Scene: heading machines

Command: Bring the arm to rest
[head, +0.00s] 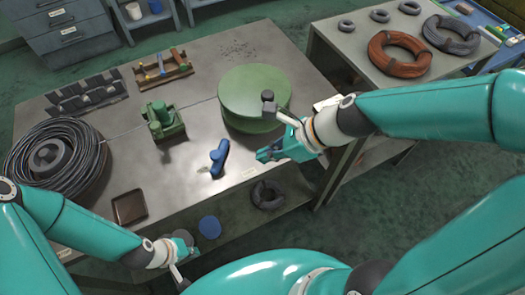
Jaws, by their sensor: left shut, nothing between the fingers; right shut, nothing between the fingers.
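My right arm comes in from the right, and its gripper (269,154) is shut and empty. It is above the front edge of the grey workbench (228,45), just in front of the green drum (254,92). My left arm comes in from the left, low in the view. Its gripper (186,264) is shut and empty in front of the bench's front edge, small and partly hard to make out.
A blue-handled tool (219,157) lies near the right gripper. A green machine (162,121), a wire coil (56,158) and a dark tray (129,207) are on the bench. A second table (345,46) holds an orange coil (399,54). Green floor is clear at lower right.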

